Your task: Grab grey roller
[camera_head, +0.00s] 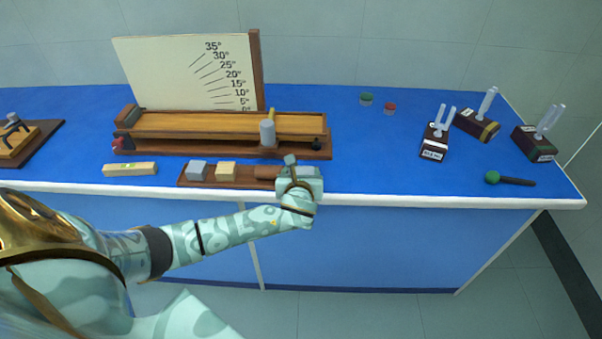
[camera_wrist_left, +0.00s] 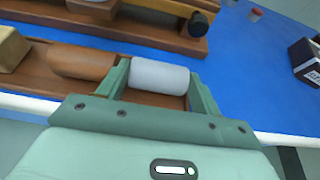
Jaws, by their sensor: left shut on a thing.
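The grey roller (camera_wrist_left: 158,76) lies on its side between the two fingers of my left gripper (camera_wrist_left: 161,88) in the left wrist view. The fingers are shut on its two ends. It is at the right end of the shallow wooden tray (camera_head: 230,184), beside the brown roller (camera_wrist_left: 80,62). I cannot tell whether it still touches the tray. In the head view my left gripper (camera_head: 292,172) is over the tray's right end and mostly hides the grey roller. My right gripper is not in view.
A pale bar (camera_head: 130,169) lies left.

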